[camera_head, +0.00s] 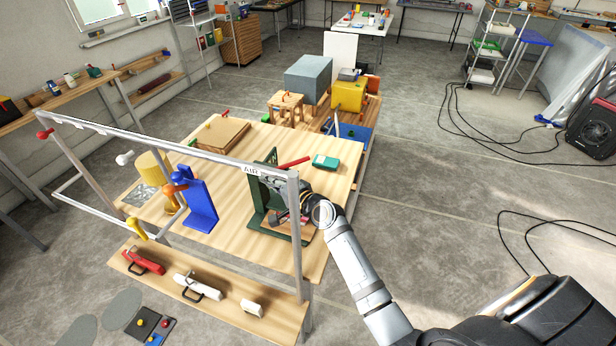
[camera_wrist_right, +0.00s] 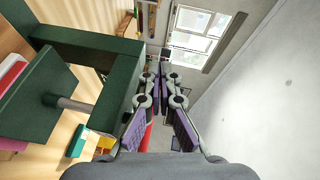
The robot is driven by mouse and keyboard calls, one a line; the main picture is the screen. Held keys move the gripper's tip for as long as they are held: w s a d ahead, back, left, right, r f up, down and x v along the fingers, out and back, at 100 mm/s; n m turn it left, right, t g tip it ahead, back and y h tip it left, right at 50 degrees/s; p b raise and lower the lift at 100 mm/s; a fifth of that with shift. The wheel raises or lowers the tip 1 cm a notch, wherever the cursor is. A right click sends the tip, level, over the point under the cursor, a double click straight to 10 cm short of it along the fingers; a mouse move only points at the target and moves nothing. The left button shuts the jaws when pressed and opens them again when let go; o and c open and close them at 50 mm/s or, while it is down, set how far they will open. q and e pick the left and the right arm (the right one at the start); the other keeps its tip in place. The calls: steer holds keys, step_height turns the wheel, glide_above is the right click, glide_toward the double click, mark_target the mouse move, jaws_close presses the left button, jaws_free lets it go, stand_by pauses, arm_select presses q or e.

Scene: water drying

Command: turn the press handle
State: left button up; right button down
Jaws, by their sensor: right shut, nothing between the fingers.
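The dark green press (camera_head: 258,212) stands on the wooden table, behind the white frame's right post. Its red handle (camera_head: 294,163) sticks out to the right near the top. My right gripper (camera_head: 276,188) is at the press's upper part, just below the handle, partly hidden by the frame. In the right wrist view the press (camera_wrist_right: 122,88) fills the left side. My right gripper (camera_wrist_right: 160,72) is shut and empty beside its edge. A bit of red, likely the handle (camera_wrist_right: 147,138), shows behind the fingers; I cannot tell whether they touch. My left gripper is not in view.
A white frame (camera_head: 185,152) with coloured levers crosses in front of the table (camera_head: 228,258). A blue stand (camera_head: 200,205) and yellow cylinder (camera_head: 153,168) are left of the press. A teal box (camera_head: 326,162) lies right of the handle.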

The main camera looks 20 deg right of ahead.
steer(key=shift+w+a, duration=0.25)
steer(key=shift+w, duration=0.1)
stand_by(0.5)
